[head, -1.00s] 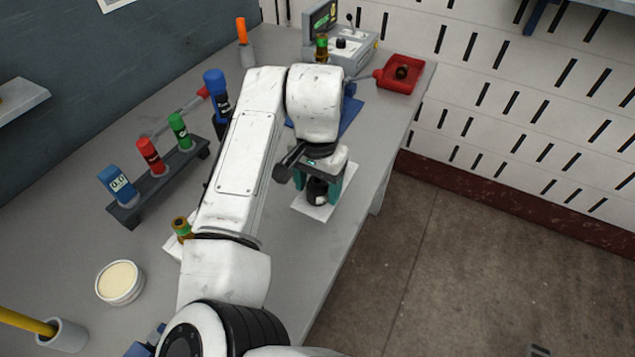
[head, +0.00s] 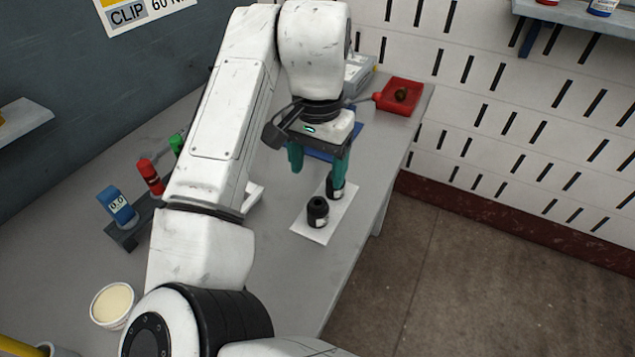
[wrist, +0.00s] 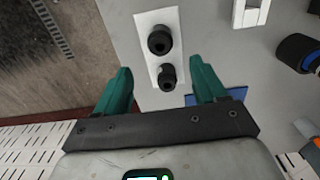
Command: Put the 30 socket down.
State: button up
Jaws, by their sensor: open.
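Two black sockets stand upright on a white sheet (head: 342,211) on the grey bench. The nearer socket (head: 317,212) looks larger; it also shows in the wrist view (wrist: 160,40). The farther socket (head: 335,187) is smaller and partly covered by a finger in the head view; the wrist view shows it too (wrist: 168,77). I cannot read a size on either, so I cannot tell which is the 30. My gripper (head: 318,168) has its green fingers apart and empty, raised above the sheet and beyond the nearer socket.
A red tray (head: 418,95) with a small round part stands at the far end. A blue mat (head: 350,134) lies behind my gripper. A rack with a blue tool (head: 118,205) and a red tool (head: 150,176) and a pale tin (head: 112,304) are at left. The bench's right edge is close.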

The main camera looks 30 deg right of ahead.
jog(key=shift+r, duration=0.6)
jog(key=s+d+f+n+t+h, duration=0.1)
jog(key=s+d+f+h, duration=0.1)
jog(key=d+f, duration=0.5)
jog(key=s+d+f+n+t+h, duration=0.1)
jog(key=s+d+f+h, duration=0.2)
jog(key=d, duration=0.8)
jog(key=s+d+f+n, duration=0.1)
jog(key=s+f+n, duration=0.3)
jog(key=s+f, duration=0.4)
jog(key=s+a+f+n+y, duration=0.2)
jog(key=s+a+f, duration=0.3)
jog(key=s, duration=0.3)
jog(key=s+a+f+n+g+y, duration=0.1)
jog(key=s+a+f+n+y, duration=0.1)
jog(key=s+a+f, duration=0.3)
jog(key=s+f, duration=0.1)
jog(key=s, duration=0.2)
jog(key=shift+a+f+y, duration=0.15)
jog(key=shift+a+y, duration=0.1)
jog(key=shift+y, duration=0.15)
